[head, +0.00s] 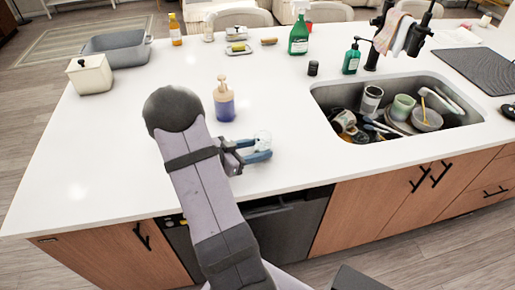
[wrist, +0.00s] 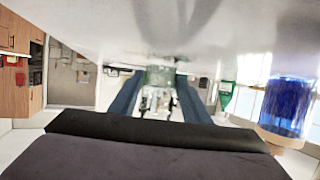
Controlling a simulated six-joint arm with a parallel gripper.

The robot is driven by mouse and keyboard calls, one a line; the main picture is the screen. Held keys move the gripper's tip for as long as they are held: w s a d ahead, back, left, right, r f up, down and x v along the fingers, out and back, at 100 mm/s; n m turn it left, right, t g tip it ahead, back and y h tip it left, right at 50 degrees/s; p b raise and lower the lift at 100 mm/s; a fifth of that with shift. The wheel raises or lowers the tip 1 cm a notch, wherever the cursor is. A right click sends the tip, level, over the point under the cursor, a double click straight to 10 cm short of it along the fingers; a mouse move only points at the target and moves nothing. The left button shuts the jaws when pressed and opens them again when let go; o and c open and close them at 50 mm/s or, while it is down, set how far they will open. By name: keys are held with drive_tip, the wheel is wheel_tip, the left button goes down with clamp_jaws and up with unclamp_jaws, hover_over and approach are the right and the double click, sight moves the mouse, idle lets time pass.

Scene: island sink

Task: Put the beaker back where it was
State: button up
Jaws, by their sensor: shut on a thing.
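The beaker (head: 263,138) is a small clear glass. In the head view it is between the blue fingers of my gripper (head: 259,153), low over the white countertop near the front edge. My gripper is shut on it. It looks upright; I cannot tell whether its base touches the counter. In the wrist view, which is upside down, the blue fingers of my gripper (wrist: 157,95) stand on both sides of the see-through beaker (wrist: 158,76).
A soap bottle with blue liquid (head: 224,104) stands just behind my gripper. The sink (head: 322,93), full of dishes, lies to the right. A green spray bottle (head: 298,38) and green pump bottle (head: 351,60) stand behind. The counter's left side (head: 95,150) is clear.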

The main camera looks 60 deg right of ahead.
drive_tip(key=shift+f, duration=0.15)
drive_tip(key=o, duration=1.2)
drive_tip(key=shift+r, duration=0.25)
drive_tip(key=shift+w+a, duration=0.15)
drive_tip(key=shift+a, duration=0.1)
drive_tip(key=b+v, duration=0.1)
drive_tip(key=v, duration=1)
drive_tip(key=shift+w+a+r+b, duration=0.1)
drive_tip(key=shift+w+a+b, duration=0.05)
drive_tip(key=shift+b, duration=0.2)
